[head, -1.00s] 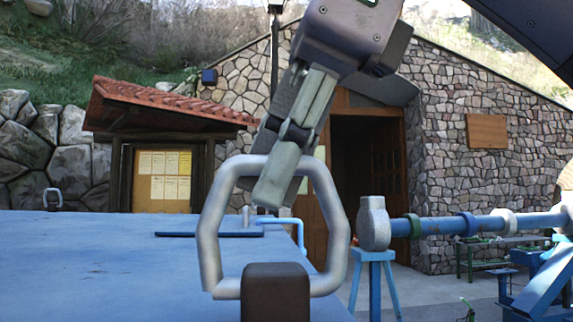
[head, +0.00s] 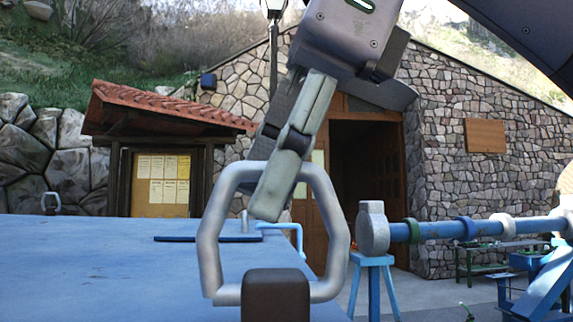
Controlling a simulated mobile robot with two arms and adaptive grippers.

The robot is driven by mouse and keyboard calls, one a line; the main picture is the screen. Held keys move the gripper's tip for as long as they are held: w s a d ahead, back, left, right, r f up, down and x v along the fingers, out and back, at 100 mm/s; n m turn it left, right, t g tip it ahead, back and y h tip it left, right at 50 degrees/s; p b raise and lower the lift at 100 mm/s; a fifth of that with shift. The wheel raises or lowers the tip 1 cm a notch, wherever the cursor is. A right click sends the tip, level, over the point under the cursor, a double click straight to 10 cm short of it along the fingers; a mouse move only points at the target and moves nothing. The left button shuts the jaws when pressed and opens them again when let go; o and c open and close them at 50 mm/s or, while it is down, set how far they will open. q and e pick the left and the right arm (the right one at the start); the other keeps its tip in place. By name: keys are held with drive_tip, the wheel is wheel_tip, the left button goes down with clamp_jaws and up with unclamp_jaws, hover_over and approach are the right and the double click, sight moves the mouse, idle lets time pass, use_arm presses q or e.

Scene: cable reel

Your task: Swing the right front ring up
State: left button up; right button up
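The near ring (head: 210,250), a grey metal loop with angled corners, stands upright on a dark brown bracket (head: 275,295) at the near end of the blue surface. My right gripper (head: 272,200) reaches down from above to the ring's top bar. One light grey finger crosses in front of the bar, with its tip inside the loop's outline. The other finger is darker and partly hidden behind it, so the gap between them and any grip on the bar cannot be made out. My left gripper is not in view.
The blue surface (head: 80,265) extends left, with a similar small ring (head: 50,201) at its far left. A dark blue bar (head: 208,239) and a light blue bent rod (head: 298,238) lie beyond the near ring. A blue shaft (head: 435,231) on a stand is at the right.

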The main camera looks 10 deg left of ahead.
drive_tip(key=shift+r, duration=0.1)
drive_tip(key=shift+v, duration=1)
drive_tip(key=s+d, duration=0.2)
drive_tip(key=d, duration=1)
drive_tip(key=shift+s+r, duration=0.3)
drive_tip(key=shift+r, duration=0.05)
drive_tip(key=shift+w, duration=0.1)
